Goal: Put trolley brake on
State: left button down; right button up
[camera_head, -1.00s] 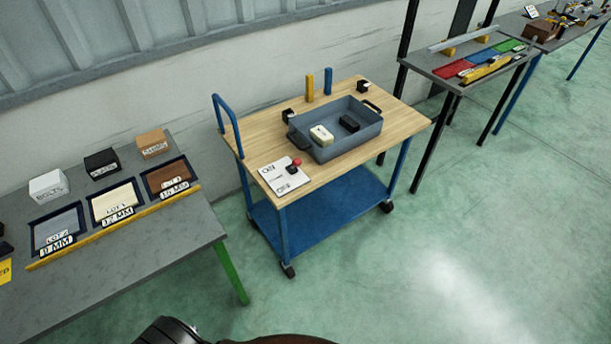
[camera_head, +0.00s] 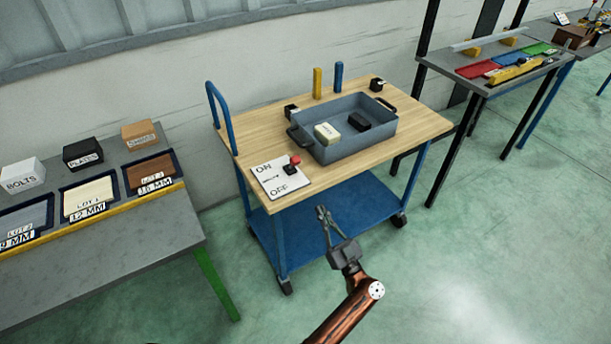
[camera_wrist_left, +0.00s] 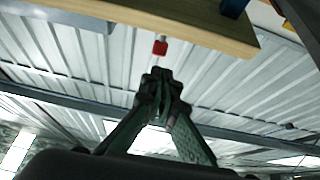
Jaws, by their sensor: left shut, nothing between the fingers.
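The trolley has a wooden top (camera_head: 400,142) and a blue lower shelf (camera_head: 330,218). At its front left corner is a white plate marked ON and OFF (camera_head: 272,188), with a small black lever that has a red knob (camera_head: 295,160). The red knob also shows in the left wrist view (camera_wrist_left: 160,47), beyond the fingertips and below the wooden edge in the picture. My left gripper (camera_head: 322,212) is shut and empty, in front of the trolley and apart from the lever. It also shows shut in the left wrist view (camera_wrist_left: 162,82). My right gripper is not in view.
A grey tray (camera_head: 350,150) on the trolley holds a cream block (camera_head: 327,132) and a black block (camera_head: 359,121). A blue handle (camera_head: 212,98) rises at the left. A grey table (camera_head: 120,270) stands left, another (camera_head: 475,85) right. The floor in front is clear.

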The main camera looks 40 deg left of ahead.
pick_arm(q)
jog(key=shift+r, duration=0.1)
jog(key=b, duration=0.2)
send_near(298, 164)
jog(key=x, duration=0.5)
jog(key=shift+a, duration=0.15)
jog(key=shift+b+x, duration=0.3)
jog(key=shift+x, duration=0.55)
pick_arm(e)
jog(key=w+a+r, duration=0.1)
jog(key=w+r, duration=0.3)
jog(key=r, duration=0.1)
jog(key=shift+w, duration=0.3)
